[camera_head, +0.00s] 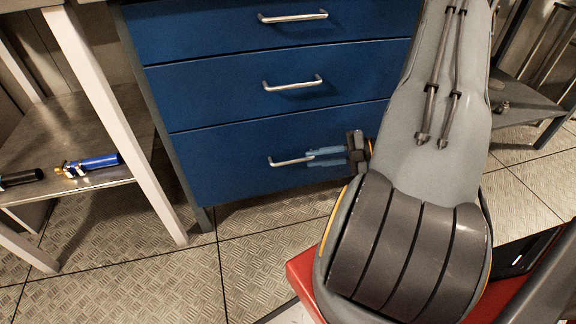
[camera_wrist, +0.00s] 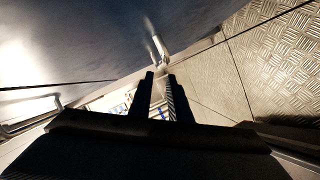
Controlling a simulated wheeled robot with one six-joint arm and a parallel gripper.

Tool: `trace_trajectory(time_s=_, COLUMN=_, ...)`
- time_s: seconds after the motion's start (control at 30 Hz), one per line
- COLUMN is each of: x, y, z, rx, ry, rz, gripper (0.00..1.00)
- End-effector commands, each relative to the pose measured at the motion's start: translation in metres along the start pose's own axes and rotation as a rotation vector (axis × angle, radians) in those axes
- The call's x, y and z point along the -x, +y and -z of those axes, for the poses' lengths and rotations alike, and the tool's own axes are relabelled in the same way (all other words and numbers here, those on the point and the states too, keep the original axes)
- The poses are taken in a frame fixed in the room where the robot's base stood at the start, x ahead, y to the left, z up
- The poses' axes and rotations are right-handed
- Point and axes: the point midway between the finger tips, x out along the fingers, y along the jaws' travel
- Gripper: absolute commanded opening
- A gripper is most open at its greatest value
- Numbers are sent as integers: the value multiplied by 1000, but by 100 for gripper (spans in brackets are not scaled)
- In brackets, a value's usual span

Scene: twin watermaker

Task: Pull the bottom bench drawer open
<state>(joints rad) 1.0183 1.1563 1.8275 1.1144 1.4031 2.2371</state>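The blue bottom drawer (camera_head: 235,165) is the lowest of three in the bench, and its front looks flush with the drawers above. Its pale bar handle (camera_head: 288,162) shows at mid-front. My gripper (camera_head: 312,155) is low in front of this drawer, with its fingers pointing left at the handle's right end. In the wrist view the two dark fingers (camera_wrist: 161,76) stand apart with a gap between them. The handle (camera_wrist: 158,46) shows just beyond the fingertips, roughly in line with the gap. Whether they touch it is unclear.
The middle drawer handle (camera_head: 293,84) and top drawer handle (camera_head: 292,17) project above. A pale table leg (camera_head: 115,120) stands at the left, by a shelf (camera_head: 85,195) with a blue cylindrical tool (camera_head: 93,164). The tread-plate floor (camera_head: 260,245) before the drawer is clear.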

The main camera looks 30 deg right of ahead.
Motion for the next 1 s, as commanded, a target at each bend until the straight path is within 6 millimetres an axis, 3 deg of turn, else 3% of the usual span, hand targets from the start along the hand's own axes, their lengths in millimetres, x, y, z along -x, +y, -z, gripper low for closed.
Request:
trace_trajectory(time_s=0.17, x=-2, y=-6, z=-10, rx=-51, ry=-16, rz=-33, gripper=17)
trace_trajectory(time_s=0.5, x=-52, y=-5, z=-10, rx=-50, ry=-13, rz=-30, gripper=17)
trace_trajectory(time_s=0.7, x=-72, y=-4, z=-10, rx=-48, ry=-13, rz=-29, gripper=17)
trace_trajectory(time_s=1.0, x=-76, y=-3, z=-9, rx=-48, ry=-14, rz=-30, gripper=17)
